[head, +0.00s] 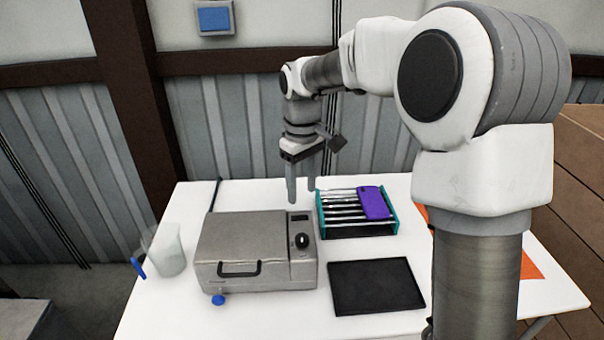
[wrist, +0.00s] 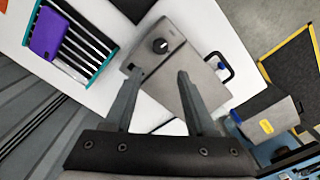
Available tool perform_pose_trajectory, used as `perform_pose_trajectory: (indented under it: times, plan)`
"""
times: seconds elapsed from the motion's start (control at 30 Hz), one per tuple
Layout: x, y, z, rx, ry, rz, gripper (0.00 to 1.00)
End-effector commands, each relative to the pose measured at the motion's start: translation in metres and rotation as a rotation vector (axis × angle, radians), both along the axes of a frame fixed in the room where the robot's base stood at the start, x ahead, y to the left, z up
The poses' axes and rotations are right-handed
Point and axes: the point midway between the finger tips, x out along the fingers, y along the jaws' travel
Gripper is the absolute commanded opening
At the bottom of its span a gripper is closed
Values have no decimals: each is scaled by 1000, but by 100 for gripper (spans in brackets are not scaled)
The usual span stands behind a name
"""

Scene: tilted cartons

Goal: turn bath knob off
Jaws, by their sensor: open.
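The bath (head: 255,250) is a grey metal box with a black handle on its front, standing on the white table. Its black knob (head: 302,241) is on the right part of the top, in front of a small dark display. In the wrist view the knob (wrist: 160,46) shows beyond the fingertips, on the bath's top (wrist: 178,80). My gripper (head: 302,190) is open and empty, pointing down above and behind the knob, apart from it. In the wrist view my gripper (wrist: 160,75) has its two fingers spread wide.
A teal rack (head: 345,232) with a purple case (head: 375,203) stands right of the bath. A black tray (head: 376,287) lies in front of it. A clear beaker (head: 167,249) and blue cap (head: 218,300) are near the bath. An orange sheet (head: 529,266) lies at right.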

Motion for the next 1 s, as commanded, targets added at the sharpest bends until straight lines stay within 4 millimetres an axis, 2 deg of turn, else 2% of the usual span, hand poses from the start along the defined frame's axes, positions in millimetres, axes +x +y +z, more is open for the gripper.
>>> perform_pose_trajectory:
  times: [0.1, 0.23, 0.67, 0.83, 1.0]
  plan:
    - [0, 0, 19, 1, -2, 0, 56]
    - [0, 0, 28, 0, 0, 0, 56]
    - [-2, -1, 33, -1, -3, -4, 56]
    - [-20, -10, 50, -14, -46, -50, 56]
    - [-57, -29, 74, -25, -120, -144, 56]
